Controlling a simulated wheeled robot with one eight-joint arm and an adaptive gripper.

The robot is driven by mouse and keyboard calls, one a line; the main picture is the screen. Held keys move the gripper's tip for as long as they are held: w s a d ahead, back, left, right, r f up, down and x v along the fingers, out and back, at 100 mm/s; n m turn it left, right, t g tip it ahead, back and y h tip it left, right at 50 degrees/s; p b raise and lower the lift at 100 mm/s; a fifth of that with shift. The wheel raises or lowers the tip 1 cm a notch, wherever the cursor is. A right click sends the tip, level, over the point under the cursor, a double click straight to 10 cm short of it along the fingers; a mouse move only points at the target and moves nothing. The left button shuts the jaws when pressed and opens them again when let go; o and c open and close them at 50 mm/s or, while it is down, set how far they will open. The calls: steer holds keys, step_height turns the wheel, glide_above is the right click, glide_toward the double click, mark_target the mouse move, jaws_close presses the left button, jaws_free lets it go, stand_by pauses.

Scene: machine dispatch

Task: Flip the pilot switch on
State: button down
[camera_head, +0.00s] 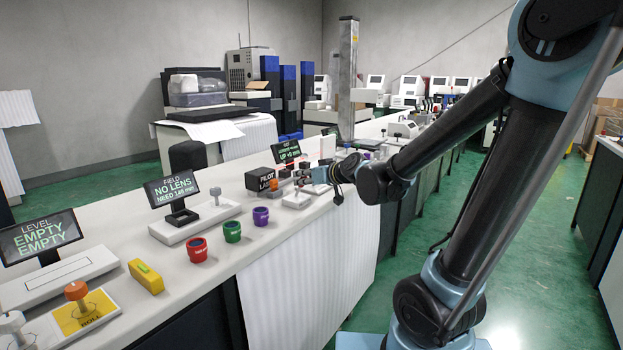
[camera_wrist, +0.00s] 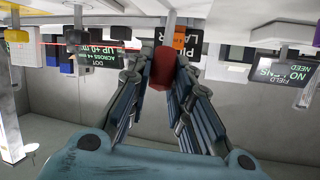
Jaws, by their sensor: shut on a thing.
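The black box labelled PILOT LASER (camera_head: 262,180) stands on the bench in the middle of the head view, and its label shows upside down in the wrist view (camera_wrist: 189,27). A grey stem (camera_wrist: 171,22) meets this red piece. My fingers hide part of it, and the lever's tilt is hard to tell.
Displays reading NO LENS (camera_head: 171,187) and UP (camera_head: 286,153) stand nearby. Red (camera_head: 197,250), green (camera_head: 232,231) and purple (camera_head: 261,216) cups and a yellow block (camera_head: 146,276) lie along the bench to the left.

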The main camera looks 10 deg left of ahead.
steer(key=shift+w+d, duration=0.1)
steer(key=shift+d, duration=0.05)
steer(key=c, duration=1.4)
jaws_free()
steer(key=shift+f, duration=0.1)
steer(key=shift+v, duration=5.95)
